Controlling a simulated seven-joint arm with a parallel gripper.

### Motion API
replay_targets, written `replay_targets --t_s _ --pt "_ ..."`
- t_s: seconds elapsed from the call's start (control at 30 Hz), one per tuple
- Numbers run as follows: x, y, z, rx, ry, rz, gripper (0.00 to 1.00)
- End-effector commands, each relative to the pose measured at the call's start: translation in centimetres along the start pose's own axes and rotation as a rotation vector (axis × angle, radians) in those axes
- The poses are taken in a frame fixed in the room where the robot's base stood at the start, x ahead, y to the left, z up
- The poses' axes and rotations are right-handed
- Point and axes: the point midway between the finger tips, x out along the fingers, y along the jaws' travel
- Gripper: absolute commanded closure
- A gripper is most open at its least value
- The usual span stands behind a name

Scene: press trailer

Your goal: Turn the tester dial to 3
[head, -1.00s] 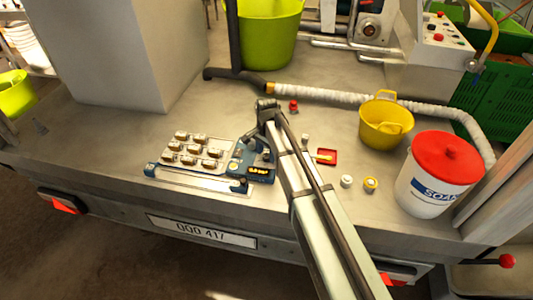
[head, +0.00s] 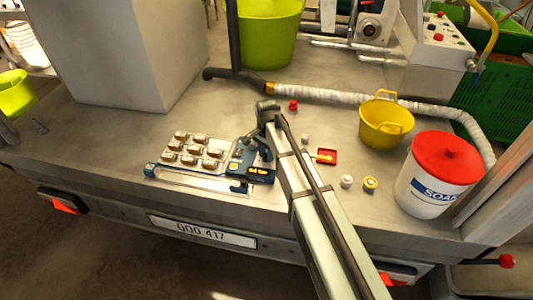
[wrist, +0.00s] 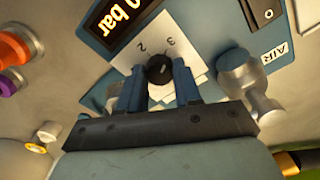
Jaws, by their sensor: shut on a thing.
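The tester (head: 262,180) is a blue box on the trailer bed, with an orange lit display (wrist: 125,20) that is partly cut off in the wrist view and ends in "0 bar". Its dial (wrist: 158,66) is a small black knob on a white scale plate (wrist: 178,50), where 2 and 3 can be read. My gripper (wrist: 157,76) has its two fingers on either side of the dial and is shut on it. The fingers hide the lower part of the scale. I cannot tell clearly which number the dial points to. In the head view my gripper (head: 250,140) covers the dial.
A silver fitting (wrist: 247,85) by the AIR label stands close right of the fingers. A tray of several metal parts (head: 173,143) lies left of the tester. A red dish (head: 331,160), yellow bucket (head: 385,130) and soap tub (head: 418,190) stand to the right.

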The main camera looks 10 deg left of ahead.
Motion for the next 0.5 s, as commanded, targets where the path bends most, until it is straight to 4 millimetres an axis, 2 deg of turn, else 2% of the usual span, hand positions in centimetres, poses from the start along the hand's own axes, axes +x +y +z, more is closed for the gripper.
replay_targets --t_s 0.5 --pt "-0.02 0.0 0.0 -0.103 0.0 0.0 0.97"
